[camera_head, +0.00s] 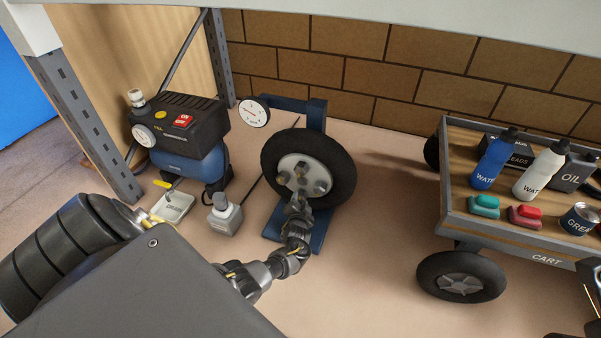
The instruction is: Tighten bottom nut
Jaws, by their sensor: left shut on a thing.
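A black-tyred wheel (341,165) with a pale hub (310,161) stands upright on a blue stand (318,115). Several nuts show on the hub, among them an upper nut (300,168), a left nut (284,178) and a right nut (321,186). My left gripper (299,198) reaches up from below to the bottom of the hub. It is shut at the place of the bottom nut, which its fingers hide. I cannot see how far the nut is turned. My right gripper does not show.
A compressor (185,130) with a blue tank stands left of the wheel. A small grey block (224,214) and a drain box (173,206) sit on the floor nearby. A loaded cart (520,246) stands at the right. Bare floor lies between wheel and cart.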

